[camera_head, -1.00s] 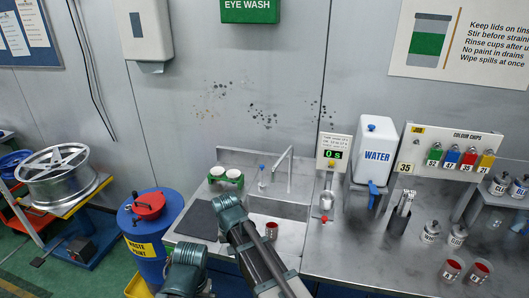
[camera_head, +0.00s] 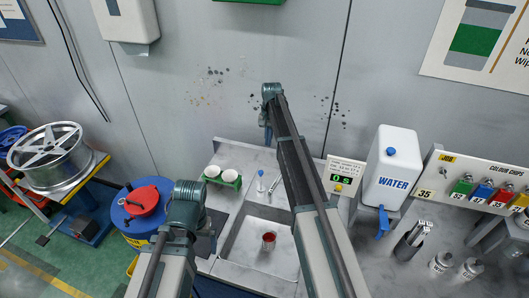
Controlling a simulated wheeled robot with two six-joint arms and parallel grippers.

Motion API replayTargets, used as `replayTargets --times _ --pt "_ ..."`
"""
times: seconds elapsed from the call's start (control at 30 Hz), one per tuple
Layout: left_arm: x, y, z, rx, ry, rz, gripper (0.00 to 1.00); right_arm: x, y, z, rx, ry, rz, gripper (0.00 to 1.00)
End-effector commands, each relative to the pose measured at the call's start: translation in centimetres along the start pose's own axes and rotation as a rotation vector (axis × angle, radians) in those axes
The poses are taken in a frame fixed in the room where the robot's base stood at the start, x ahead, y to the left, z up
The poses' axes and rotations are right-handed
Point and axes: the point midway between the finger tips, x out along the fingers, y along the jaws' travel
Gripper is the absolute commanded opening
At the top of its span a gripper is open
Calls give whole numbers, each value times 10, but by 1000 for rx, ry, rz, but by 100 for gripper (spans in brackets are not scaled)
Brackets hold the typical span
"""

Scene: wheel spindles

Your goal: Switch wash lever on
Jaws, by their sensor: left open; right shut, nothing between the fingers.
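A small white fitting with a blue top (camera_head: 261,182) stands at the back edge of the sink (camera_head: 238,240); I cannot tell whether it is the wash lever. The tap's curved spout is largely hidden behind my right arm (camera_head: 305,170). That arm reaches up across the sink, with its teal joint in front of the wall.
A display panel (camera_head: 343,176) reading 0 S and a white water tank (camera_head: 392,170) with a blue tap stand right of my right arm. A blue waste drum (camera_head: 122,218) stands at the left.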

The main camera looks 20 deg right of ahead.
Motion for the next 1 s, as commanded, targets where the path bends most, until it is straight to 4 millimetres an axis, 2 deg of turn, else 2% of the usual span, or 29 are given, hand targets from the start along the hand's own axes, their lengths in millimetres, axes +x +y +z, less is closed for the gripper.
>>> replayTargets --times 0.1,0.57,0.77,1.0 --pt "-2 0 0 -1 -1 0 100 -2 0 -5 7 -2 -2 0" --pt "2 0 0 -1 0 0 100 2 1 -4 7 -1 -1 0" --pt "17 1 -1 -2 0 0 100 17 1 -5 6 -1 -1 0" --pt "47 4 -3 -5 2 0 100 48 1 -5 6 -1 -1 0"
